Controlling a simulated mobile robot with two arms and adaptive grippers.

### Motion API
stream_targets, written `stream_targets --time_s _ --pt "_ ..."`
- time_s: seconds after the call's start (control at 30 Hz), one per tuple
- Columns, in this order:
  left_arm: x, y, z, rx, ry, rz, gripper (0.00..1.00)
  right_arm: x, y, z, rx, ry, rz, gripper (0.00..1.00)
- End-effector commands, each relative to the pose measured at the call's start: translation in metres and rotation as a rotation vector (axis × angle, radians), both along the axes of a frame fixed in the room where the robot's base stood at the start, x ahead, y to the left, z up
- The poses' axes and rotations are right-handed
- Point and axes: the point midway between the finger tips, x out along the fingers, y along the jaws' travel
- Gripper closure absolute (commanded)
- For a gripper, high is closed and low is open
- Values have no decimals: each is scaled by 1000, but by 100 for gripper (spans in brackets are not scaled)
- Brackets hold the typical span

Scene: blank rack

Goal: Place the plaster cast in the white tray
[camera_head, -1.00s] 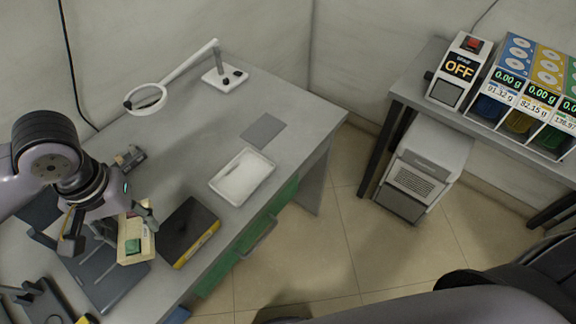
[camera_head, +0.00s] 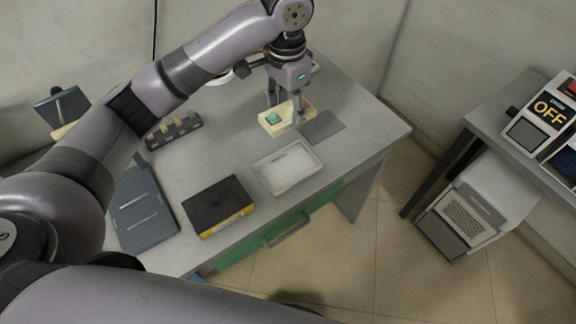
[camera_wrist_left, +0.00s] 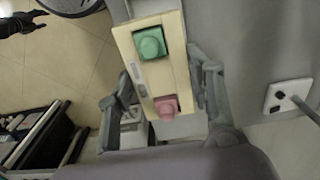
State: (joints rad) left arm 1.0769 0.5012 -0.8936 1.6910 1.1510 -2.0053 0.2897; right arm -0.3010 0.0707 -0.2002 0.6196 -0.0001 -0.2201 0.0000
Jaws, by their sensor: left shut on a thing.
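My left gripper (camera_head: 286,106) is shut on a cream box (camera_head: 288,115) with a green and a pinkish-red square button. The box also shows between the fingers in the left wrist view (camera_wrist_left: 153,75). In the head view they are just behind the white tray (camera_head: 262,178), beside a flat grey pad. I cannot tell whether the box touches the table. The tray lies near the table's front edge; its inside is pale and I cannot make out a separate object in it. I cannot pick out a plaster cast for certain. My right gripper is not in view.
A black box with a yellow edge (camera_head: 216,205) lies left of the tray. Behind it is a dark rack (camera_head: 174,131) with several tan pieces. A dark flat board (camera_head: 141,210) lies at left. The grey pad (camera_head: 322,127) lies flat right of the held box.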

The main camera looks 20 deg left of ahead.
Motion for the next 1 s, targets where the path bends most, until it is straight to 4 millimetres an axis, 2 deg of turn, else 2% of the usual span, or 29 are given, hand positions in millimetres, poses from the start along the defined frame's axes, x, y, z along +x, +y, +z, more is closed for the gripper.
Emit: stream_targets --time_s 0.17,0.5,0.6,0.77,1.0 --pt "-1 0 -36 1 8 -7 86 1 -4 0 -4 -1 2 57" --pt "-1 0 -124 1 5 -5 86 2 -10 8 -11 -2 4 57" --pt "-1 0 -142 1 4 -7 86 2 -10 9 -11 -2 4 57" --pt "0 0 -155 1 1 -6 86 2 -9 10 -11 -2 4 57" --pt "0 -1 -188 0 3 -6 86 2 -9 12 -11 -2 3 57"
